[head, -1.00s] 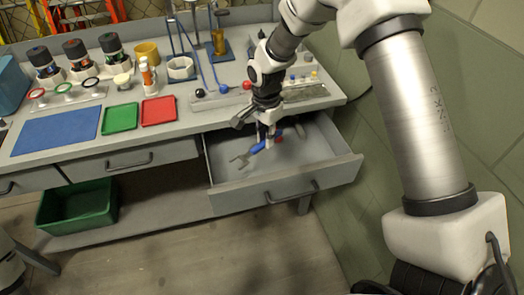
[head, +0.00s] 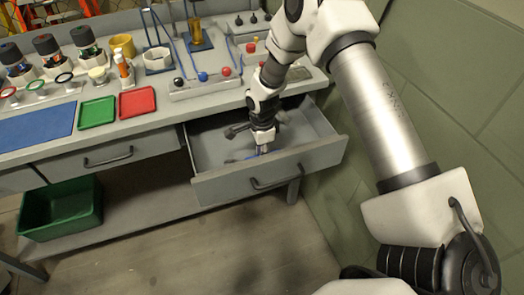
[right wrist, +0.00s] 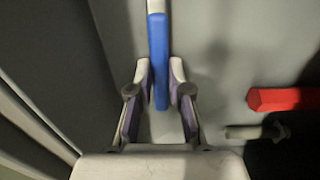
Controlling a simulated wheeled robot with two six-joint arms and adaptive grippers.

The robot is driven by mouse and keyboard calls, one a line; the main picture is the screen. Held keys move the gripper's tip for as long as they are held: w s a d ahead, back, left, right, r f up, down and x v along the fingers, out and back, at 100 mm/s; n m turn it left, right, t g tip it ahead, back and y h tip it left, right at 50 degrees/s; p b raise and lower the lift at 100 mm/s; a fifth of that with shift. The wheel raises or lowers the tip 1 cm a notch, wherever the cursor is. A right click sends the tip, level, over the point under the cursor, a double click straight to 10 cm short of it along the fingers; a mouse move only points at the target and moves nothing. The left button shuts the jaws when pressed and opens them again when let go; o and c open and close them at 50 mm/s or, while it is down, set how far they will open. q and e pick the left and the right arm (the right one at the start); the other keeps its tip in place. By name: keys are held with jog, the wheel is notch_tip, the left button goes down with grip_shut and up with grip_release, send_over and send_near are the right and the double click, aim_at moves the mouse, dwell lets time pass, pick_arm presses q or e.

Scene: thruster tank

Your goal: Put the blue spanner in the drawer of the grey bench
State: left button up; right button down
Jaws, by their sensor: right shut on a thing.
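The grey bench (head: 170,107) has its right-hand drawer (head: 290,165) pulled open. My right gripper (head: 262,149) reaches down inside the drawer, behind its front wall. It is shut on the blue spanner (head: 236,160), which lies low in the drawer and is partly hidden by the gripper and the front wall. In the right wrist view the spanner's blue handle (right wrist: 158,55) runs between the two fingers, close over the grey drawer floor. Its far end runs out of that picture. My left gripper is not in view.
A red object (right wrist: 285,99) lies to the right of the fingers in the right wrist view. Green (head: 97,112) and red (head: 137,101) trays and a blue mat (head: 35,128) lie on the bench top. A green crate (head: 60,210) stands below.

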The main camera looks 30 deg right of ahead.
jog(key=shift+s+f, duration=0.1)
jog(key=c, duration=1.1)
grip_release()
notch_tip(320, 180, up, 12)
jog(key=shift+r, duration=0.2)
